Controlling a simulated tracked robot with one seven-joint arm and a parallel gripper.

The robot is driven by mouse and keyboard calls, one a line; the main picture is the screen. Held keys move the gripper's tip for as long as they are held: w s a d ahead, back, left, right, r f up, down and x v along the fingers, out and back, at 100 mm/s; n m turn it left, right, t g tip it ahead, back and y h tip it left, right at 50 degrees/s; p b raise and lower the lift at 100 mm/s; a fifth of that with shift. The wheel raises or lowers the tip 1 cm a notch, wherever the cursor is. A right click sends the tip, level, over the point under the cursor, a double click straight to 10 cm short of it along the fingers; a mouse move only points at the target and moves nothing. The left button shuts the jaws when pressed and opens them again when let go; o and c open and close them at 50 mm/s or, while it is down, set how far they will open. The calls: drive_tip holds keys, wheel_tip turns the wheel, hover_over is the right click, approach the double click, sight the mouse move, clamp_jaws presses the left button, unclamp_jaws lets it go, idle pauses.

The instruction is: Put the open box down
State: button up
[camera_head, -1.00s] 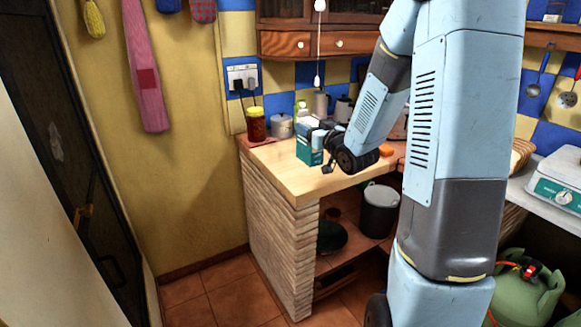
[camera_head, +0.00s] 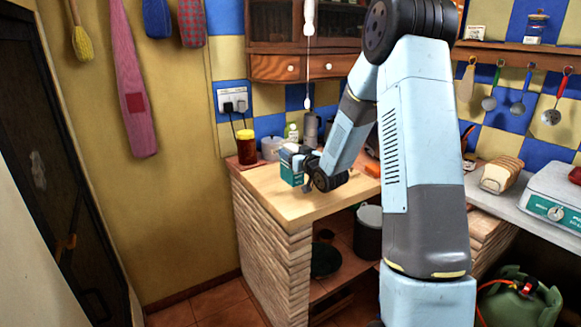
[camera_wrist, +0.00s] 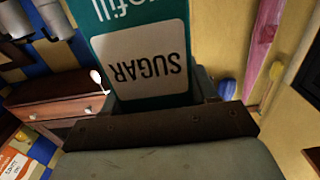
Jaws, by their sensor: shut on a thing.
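The box is a teal carton (camera_head: 291,174) with a white label reading SUGAR, which shows upside down in the wrist view (camera_wrist: 145,66). In the head view it is at the left part of the wooden counter top (camera_head: 275,203), near its back. My gripper (camera_head: 298,162) is shut on the carton, and my dark wrist partly hides it from the right. The carton looks about upright. I cannot tell whether its base touches the counter. Its opening is not visible.
A red-brown jar (camera_head: 247,148) with a yellow lid and a pale canister (camera_head: 271,149) stand behind the carton. A moka pot (camera_head: 310,132) is further right. The counter's front left is clear. A scale (camera_head: 556,205) and bread (camera_head: 501,175) sit on the right counter.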

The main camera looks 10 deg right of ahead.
drive_tip(key=shift+w+f, duration=1.4)
drive_tip(key=shift+f, duration=0.3)
wheel_tip(320, 180, down, 3)
drive_tip(key=shift+r, duration=0.1)
drive_tip(key=o, duration=1.3)
drive_tip(key=shift+c, duration=0.2)
drive_tip(key=shift+s, duration=0.15)
